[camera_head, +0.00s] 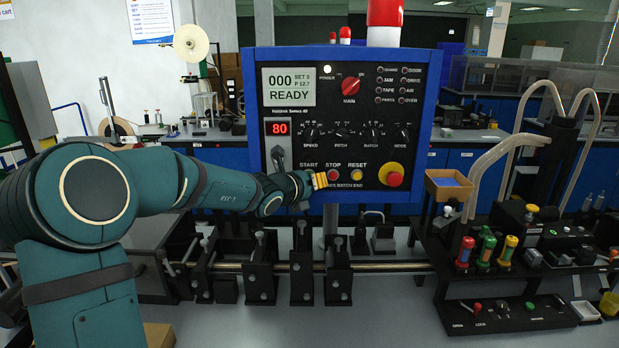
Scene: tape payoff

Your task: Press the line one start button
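The control panel (350,110) with a blue frame stands in the middle of the head view. Its display (289,87) reads "000" and "READY". The START label (309,165) is on its lower left, and the button under it is hidden by my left gripper. The red STOP button (333,175) and the yellow RESET button (357,175) show to the right. My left gripper (310,181) is in front of the START spot, with yellow-orange tip parts beside STOP. I cannot tell whether it touches the panel or how far its fingers are apart. My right gripper is not in view.
A red emergency stop button (394,178) on a yellow base is at the panel's lower right. A red MAIN knob (351,85) and several black knobs are above. A metal rod (390,267) with black blocks runs below the panel. A tool rack (500,257) stands at right.

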